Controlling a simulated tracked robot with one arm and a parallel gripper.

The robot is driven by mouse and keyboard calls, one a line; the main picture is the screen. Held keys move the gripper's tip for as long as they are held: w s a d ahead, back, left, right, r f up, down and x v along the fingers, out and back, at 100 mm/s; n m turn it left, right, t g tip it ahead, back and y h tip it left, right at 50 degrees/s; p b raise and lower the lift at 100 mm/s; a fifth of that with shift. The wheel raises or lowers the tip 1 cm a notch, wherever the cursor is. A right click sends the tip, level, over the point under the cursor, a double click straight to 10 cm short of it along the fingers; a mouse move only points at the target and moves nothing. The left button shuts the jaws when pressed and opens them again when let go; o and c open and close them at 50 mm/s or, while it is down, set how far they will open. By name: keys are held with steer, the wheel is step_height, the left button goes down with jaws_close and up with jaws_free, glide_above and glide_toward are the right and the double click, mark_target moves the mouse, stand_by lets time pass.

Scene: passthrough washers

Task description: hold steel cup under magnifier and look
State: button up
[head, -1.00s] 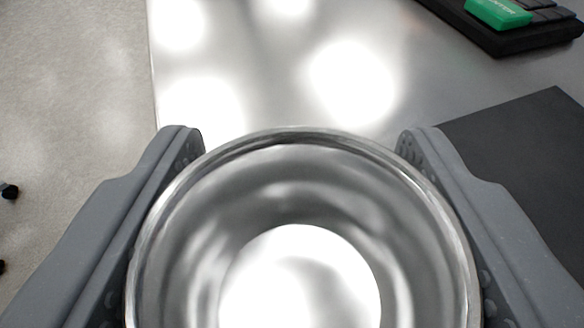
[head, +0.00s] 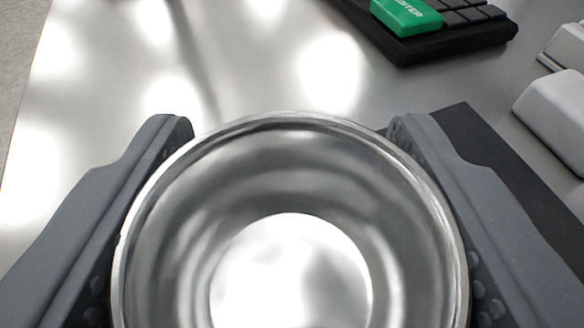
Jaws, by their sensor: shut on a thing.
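The steel cup (head: 290,185) fills the lower middle of the head view, seen from above into its shiny, empty inside. My gripper (head: 290,135) is shut on the cup, with one grey finger against its left side and one against its right. The bottom of the cup's rim is cut off by the picture's edge. I see nothing that I can tell is a magnifier.
A shiny metal table (head: 250,60) lies beyond the cup. A black keypad (head: 440,35) with a green ENTER key (head: 407,16) is at the top right. A black mat (head: 500,150) and pale grey objects (head: 555,105) are at the right. The table's left edge shows.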

steer(key=shift+w+d+r+p, duration=0.1)
steer(key=shift+w+d+p, duration=0.3)
steer(key=shift+d+p, duration=1.25)
steer(key=shift+w+d+r+p, duration=0.1)
steer(key=shift+w+d+p, duration=0.5)
steer(key=shift+p, duration=1.9)
steer(key=shift+w+d+p, duration=0.25)
steer(key=shift+d+p, duration=1)
steer(key=shift+p, duration=0.85)
steer(key=shift+w+d+f+p, duration=0.2)
steer(key=shift+d+p, duration=0.15)
steer(key=shift+p, duration=0.35)
steer(key=shift+a, duration=0.1)
